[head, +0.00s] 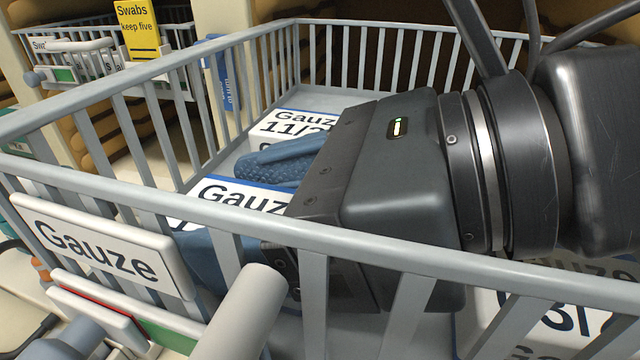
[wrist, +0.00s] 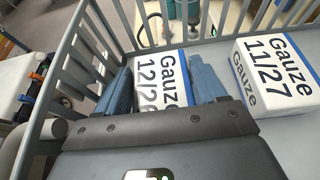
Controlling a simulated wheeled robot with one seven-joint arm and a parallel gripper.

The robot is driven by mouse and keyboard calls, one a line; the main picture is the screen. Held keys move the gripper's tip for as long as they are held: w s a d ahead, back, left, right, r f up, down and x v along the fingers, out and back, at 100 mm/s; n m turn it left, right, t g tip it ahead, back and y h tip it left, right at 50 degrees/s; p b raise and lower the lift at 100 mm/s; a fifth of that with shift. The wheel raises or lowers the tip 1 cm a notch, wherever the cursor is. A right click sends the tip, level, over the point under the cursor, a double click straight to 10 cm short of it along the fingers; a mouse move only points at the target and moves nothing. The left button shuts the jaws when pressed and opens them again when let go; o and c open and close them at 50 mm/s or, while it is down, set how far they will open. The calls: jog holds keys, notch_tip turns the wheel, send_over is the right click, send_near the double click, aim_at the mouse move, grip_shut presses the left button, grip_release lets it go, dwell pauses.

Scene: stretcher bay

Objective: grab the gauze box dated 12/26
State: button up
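A white gauze box (wrist: 160,82) with a blue edge stands between the two fingers of my gripper (wrist: 160,88) in the wrist view. Its label reads "Gauze 12/2", with the last digit partly hidden by my gripper's body. In the head view the same box (head: 235,193) shows only its "Gauze" line beside my gripper (head: 235,205). One blue finger lies along each side of the box, very close to it. I cannot tell whether both fingers press on it. The box is inside the grey wire basket (head: 130,185).
A second gauze box, dated 11/27 (wrist: 275,75), stands to the right in the wrist view. Another gauze box (head: 575,310) lies partly hidden at the basket's lower right. Basket bars surround my gripper. A "Gauze" sign (head: 95,245) hangs in front.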

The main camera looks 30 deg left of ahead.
jog(key=c, duration=0.3)
jog(key=shift+r, duration=0.15)
